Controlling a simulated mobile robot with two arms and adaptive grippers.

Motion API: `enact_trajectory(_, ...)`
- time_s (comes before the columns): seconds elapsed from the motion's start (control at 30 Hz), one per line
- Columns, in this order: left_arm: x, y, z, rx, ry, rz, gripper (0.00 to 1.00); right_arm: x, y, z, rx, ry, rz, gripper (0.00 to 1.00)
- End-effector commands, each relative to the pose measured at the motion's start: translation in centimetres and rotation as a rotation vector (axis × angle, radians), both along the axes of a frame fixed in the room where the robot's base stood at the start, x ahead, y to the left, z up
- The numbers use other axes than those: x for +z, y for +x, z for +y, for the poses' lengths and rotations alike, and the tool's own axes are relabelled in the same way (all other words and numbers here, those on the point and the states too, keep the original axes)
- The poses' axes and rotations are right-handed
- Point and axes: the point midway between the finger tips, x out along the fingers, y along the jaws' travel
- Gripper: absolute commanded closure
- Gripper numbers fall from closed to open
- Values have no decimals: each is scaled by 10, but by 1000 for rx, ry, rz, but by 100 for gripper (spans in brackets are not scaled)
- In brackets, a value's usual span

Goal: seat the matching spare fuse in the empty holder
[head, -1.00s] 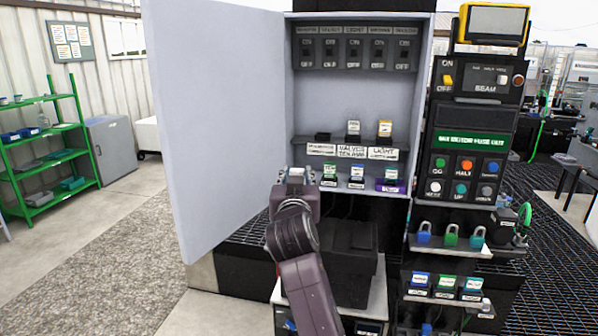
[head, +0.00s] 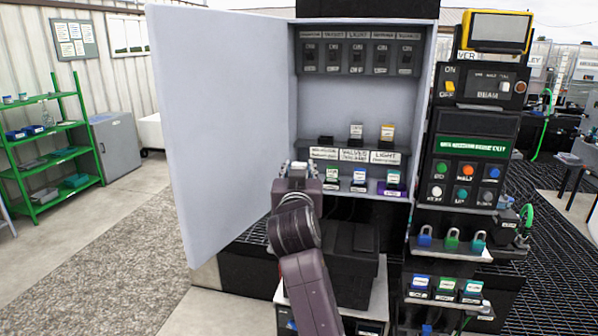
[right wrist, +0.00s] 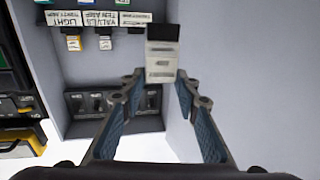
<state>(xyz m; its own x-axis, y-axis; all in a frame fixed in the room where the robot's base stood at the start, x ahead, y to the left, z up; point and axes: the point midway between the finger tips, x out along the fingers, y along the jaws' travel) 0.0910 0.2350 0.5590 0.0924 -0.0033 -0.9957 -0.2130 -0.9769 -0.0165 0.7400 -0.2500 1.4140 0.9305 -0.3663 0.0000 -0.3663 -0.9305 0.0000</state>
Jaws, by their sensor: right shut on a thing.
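My right gripper (head: 299,168) is in front of the lower left of the open cabinet; it also shows in the right wrist view (right wrist: 158,84). It is shut on a pale fuse (right wrist: 160,65), with a dark block at the fuse's far end; I cannot tell whether that block is part of it. In the head view the held fuse is mostly hidden by the gripper. The empty holder (head: 326,141) is the dark base at the left of the upper shelf, above and right of the gripper. My left gripper is not in view.
White-topped (head: 356,131) and yellow-topped (head: 387,132) fuses stand on the upper shelf. Several coloured fuses (head: 360,176) line the lower shelf. The open cabinet door (head: 220,130) stands left of my arm. A control column (head: 468,160) with padlocks stands on the right.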

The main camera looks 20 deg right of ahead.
Motion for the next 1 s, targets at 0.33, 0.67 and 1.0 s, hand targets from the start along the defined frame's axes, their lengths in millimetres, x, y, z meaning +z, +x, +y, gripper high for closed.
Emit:
enact_trajectory(0.33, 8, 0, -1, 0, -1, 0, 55, 30, 0, 0, -1, 1, -4, 95)
enact_trajectory(0.67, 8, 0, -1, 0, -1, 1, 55, 56, 0, 0, 1, 0, -3, 95)
enact_trajectory(1.0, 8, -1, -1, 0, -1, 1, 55, 81, 0, 0, 0, 0, -2, 95)
